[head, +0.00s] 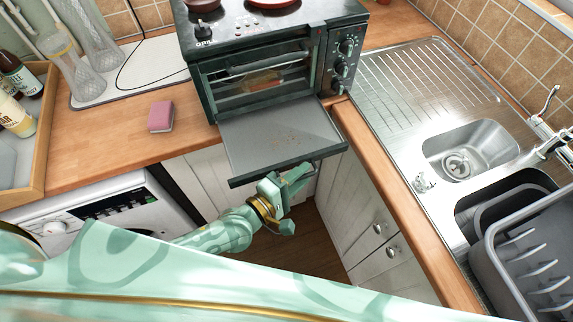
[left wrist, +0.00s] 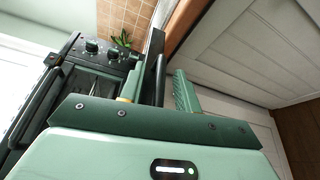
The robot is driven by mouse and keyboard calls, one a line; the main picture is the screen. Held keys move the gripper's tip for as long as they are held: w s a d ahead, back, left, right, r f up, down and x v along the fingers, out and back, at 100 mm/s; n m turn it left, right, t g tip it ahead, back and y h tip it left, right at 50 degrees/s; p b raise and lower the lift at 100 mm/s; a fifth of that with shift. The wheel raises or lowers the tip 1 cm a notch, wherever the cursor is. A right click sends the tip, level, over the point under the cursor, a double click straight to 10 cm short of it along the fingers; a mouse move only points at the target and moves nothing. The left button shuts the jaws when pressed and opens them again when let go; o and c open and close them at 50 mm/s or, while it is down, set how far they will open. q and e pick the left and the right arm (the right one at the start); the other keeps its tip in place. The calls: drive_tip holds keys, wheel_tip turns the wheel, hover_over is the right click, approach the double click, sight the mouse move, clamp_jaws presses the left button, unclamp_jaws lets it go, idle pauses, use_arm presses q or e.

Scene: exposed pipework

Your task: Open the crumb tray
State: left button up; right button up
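The crumb tray (head: 280,138) is a flat grey sheet with a dark front lip. My left gripper (head: 285,183) is at the middle of the tray's front lip. In the left wrist view the dark lip (left wrist: 155,70) stands between the two fingers of my left gripper (left wrist: 157,88). The fingers are apart, with a gap between the lip and the right-hand finger. Contact at the other finger is unclear. My right gripper is not in view.
A pink sponge (head: 161,117) lies on the wooden counter left of the tray. A steel sink (head: 470,150) with a grey dish rack (head: 535,255) is at the right. Bottles stand in a wooden tray (head: 48,125) at the far left. Cupboard doors (head: 360,215) are below the counter.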

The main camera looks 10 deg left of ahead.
use_arm(q)
drive_tip(key=v, duration=1.6)
drive_tip(key=shift+s, duration=0.2)
drive_tip(key=shift+a, duration=0.1)
